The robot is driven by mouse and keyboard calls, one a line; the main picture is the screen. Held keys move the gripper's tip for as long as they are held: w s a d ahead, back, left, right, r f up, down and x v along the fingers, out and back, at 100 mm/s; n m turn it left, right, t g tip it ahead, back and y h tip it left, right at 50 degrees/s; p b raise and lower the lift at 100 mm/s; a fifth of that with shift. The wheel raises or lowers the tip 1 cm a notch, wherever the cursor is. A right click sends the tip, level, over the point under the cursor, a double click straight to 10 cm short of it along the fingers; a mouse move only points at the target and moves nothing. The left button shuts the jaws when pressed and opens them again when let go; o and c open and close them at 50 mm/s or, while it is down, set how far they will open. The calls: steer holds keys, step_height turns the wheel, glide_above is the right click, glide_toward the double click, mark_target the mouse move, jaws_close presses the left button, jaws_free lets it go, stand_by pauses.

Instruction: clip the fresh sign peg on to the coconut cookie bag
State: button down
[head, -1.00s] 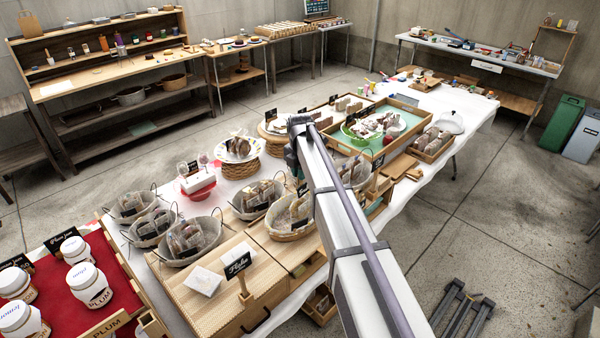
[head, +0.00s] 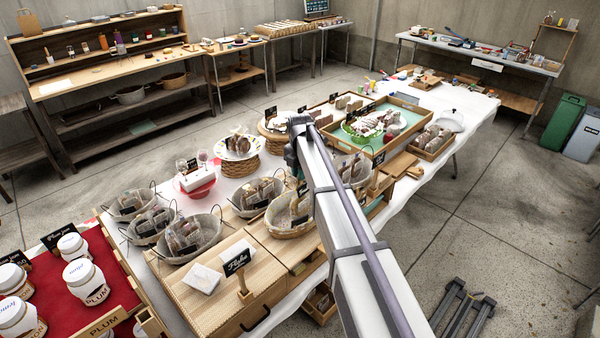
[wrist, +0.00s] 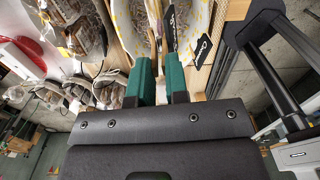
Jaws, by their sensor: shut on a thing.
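My gripper has two green fingers (wrist: 160,83) in the wrist view. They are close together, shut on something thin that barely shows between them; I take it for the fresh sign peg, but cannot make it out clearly. A small black sign with white writing (wrist: 181,30) is just beyond the right finger, against a pale patterned basket lining; I cannot read it surely. Bagged baked goods (wrist: 78,25) lie in a basket left of the fingers. In the head view my arm hides the fingertips. I cannot tell which bag is the coconut cookie bag.
Lined baskets of bags (head: 190,238) crowd the table around my arm. A wooden box with a black sign (head: 237,262) stands in front. Plum jars (head: 87,283) stand on red cloth at left. A wooden tray (head: 362,105) and a domed cover (head: 450,120) are farther back.

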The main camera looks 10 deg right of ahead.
steer(key=shift+f+b, duration=0.75)
steer(key=shift+f, duration=0.15)
steer(key=c, duration=1.6)
jaws_free()
steer(key=o, duration=0.5)
steer(key=shift+c, duration=0.2)
steer(key=o, duration=0.5)
steer(key=shift+r, duration=0.15)
